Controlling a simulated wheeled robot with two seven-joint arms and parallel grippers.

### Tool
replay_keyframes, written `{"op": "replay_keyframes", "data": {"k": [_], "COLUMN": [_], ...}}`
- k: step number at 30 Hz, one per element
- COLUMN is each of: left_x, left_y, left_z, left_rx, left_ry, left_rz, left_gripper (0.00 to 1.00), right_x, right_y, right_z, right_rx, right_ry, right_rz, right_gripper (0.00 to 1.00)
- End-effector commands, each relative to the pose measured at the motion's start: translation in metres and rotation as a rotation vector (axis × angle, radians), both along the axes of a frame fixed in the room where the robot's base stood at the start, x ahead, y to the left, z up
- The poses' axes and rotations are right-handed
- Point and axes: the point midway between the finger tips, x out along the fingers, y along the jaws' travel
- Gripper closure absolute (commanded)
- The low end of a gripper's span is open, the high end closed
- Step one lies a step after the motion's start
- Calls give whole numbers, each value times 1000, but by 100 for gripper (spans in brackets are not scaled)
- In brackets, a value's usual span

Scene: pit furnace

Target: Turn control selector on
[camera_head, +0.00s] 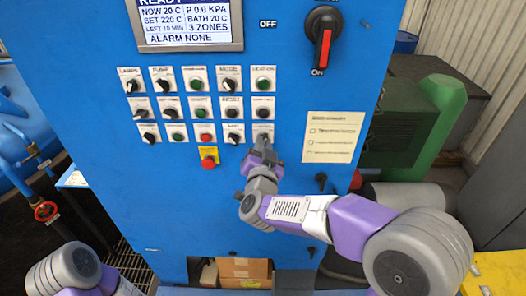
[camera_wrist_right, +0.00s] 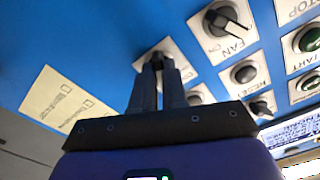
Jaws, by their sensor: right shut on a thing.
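The control panel is a blue cabinet face (camera_head: 110,200) with rows of knobs and buttons on white plates. My right gripper (camera_head: 263,148) is at the right end of the bottom row, shut on a black selector knob there. The knob's white plate (camera_head: 263,129) shows above the fingers; its label is too small to read. In the right wrist view the fingertips of my right gripper (camera_wrist_right: 158,66) close around the dark knob, which they mostly hide, so its angle cannot be told. My left gripper is outside the view; only part of my left arm shows at the lower left.
A large red-and-black main switch (camera_head: 323,48) points down to ON. A red emergency button (camera_head: 208,162) sits below the bottom row. A FAN selector (camera_wrist_right: 222,22) is beside the held knob. A checklist sheet (camera_head: 334,137) is to the right. The display (camera_head: 187,22) reads ALARM NONE.

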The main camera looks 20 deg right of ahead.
Motion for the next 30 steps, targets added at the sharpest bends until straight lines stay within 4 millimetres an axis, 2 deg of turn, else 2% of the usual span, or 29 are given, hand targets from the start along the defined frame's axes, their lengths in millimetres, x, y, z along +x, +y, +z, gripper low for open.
{"op": "replay_keyframes", "data": {"k": [19,20,24,30], "left_x": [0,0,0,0], "left_y": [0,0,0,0], "left_z": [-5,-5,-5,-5], "left_rx": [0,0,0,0], "left_ry": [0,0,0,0], "left_rz": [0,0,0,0], "left_gripper": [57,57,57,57], "right_x": [0,0,0,0], "right_y": [0,0,0,0], "right_z": [0,0,0,0], "right_rx": [49,49,48,46], "right_ry": [-12,-12,-12,-12], "right_rz": [1,1,1,1], "right_gripper": [100,83,62,62]}}
